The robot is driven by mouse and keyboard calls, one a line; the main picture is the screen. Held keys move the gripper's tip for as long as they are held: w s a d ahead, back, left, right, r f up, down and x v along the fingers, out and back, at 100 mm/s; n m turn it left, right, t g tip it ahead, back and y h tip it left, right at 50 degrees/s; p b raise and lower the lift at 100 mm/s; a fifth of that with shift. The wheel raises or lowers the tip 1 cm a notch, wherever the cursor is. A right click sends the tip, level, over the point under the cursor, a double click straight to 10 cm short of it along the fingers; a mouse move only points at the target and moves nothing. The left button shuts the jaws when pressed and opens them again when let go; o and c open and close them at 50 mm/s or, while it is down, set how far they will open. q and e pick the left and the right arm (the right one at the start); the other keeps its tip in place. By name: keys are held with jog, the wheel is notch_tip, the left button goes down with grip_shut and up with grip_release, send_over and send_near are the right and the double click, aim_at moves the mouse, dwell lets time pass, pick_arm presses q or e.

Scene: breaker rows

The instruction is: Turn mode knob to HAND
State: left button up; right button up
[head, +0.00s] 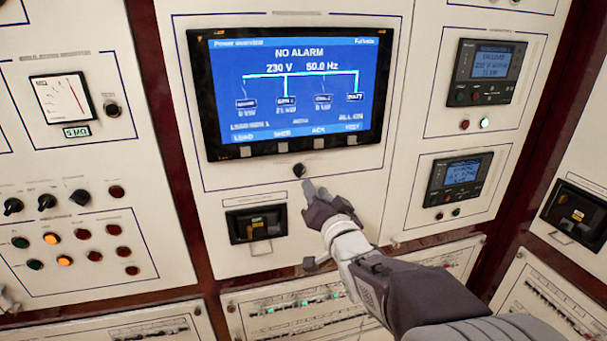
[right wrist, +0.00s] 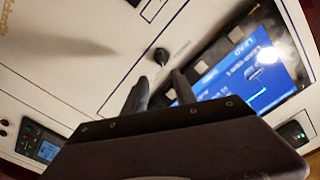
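A small round black knob (head: 299,170) sits on the cream panel just below the large screen. It also shows in the right wrist view (right wrist: 162,56), just beyond the fingertips. Its label and pointer position are too small to read, so I cannot confirm which setting it is at. My right gripper (head: 314,190) is just below and right of this knob, apart from it. In the right wrist view its two dark fingers (right wrist: 160,88) stand apart with nothing between them. My left gripper is not in view.
The blue-lit screen (head: 291,90) reads NO ALARM above the knob. A black breaker (head: 257,224) lies lower left of my right gripper. Two small displays (head: 460,183) are on the right.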

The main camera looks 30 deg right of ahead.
aim_at(302, 172)
jog(key=x, duration=0.3)
jog(key=p+x, duration=0.1)
jog(key=x, duration=0.2)
jog(key=p+x, duration=0.1)
jog(key=x, duration=0.1)
jog(key=shift+w+a, duration=0.2)
jog(key=shift+w, duration=0.25)
jog(key=shift+a, duration=0.1)
jog(key=shift+a, duration=0.1)
grip_shut()
